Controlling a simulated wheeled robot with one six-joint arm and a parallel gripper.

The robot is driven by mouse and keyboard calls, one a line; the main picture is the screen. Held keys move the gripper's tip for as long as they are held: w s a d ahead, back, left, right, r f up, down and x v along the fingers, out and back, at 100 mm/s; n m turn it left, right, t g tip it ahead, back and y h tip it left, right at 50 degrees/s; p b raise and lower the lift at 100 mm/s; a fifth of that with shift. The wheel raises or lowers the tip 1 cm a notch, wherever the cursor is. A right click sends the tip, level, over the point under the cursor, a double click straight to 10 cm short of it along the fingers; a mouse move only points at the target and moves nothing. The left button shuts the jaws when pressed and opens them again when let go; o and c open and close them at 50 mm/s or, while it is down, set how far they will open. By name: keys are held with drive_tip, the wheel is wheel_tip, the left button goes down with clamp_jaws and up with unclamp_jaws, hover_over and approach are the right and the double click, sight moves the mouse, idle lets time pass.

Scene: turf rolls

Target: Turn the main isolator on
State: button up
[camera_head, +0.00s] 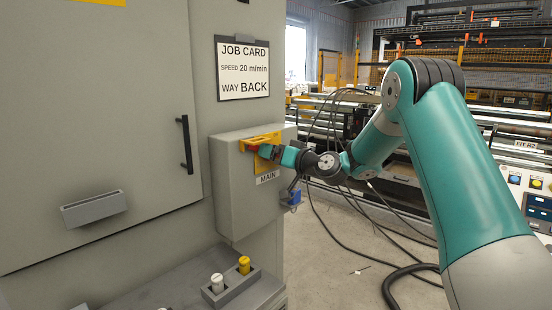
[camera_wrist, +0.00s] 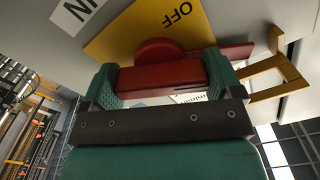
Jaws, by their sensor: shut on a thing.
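The main isolator is a grey box (camera_head: 228,185) on the cabinet front, with a yellow plate (camera_head: 258,166) and a MAIN label (camera_head: 267,177). In the wrist view its red handle (camera_wrist: 160,55) has a round hub against the yellow plate (camera_wrist: 120,40), beside the word OFF (camera_wrist: 180,12). My gripper (camera_wrist: 160,80) is shut on the red handle, one green finger on each side. In the head view my gripper (camera_head: 277,153) reaches the box from the right and hides most of the handle. The word ON cannot be seen.
A yellow bracket (camera_head: 262,139) juts from the box above the handle; it also shows in the wrist view (camera_wrist: 275,68). A blue padlock (camera_head: 292,197) hangs at the box's lower right. Below stands a holder with white and yellow knobs (camera_head: 244,265). Cables hang behind my arm.

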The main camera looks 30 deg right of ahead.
drive_tip(key=m, duration=0.6)
drive_tip(key=shift+d, duration=0.1)
drive_tip(key=m+p, duration=0.1)
drive_tip(key=m, duration=0.2)
drive_tip(key=shift+r+m+p, duration=0.1)
drive_tip(key=shift+m+p, duration=0.2)
drive_tip(key=shift+m, duration=0.1)
drive_tip(key=shift+m+p, duration=0.65)
drive_tip(key=shift+m, duration=0.85)
drive_tip(key=o, duration=0.7)
drive_tip(key=shift+d, duration=0.1)
drive_tip(key=shift+o, duration=0.2)
drive_tip(key=shift+s, duration=0.1)
drive_tip(key=shift+s+f, duration=0.2)
drive_tip(key=shift+s, duration=0.15)
drive_tip(key=b+v, duration=0.6)
drive_tip(key=v, duration=1)
drive_tip(key=shift+s+d+r, duration=0.15)
drive_tip(key=shift+s, duration=0.15)
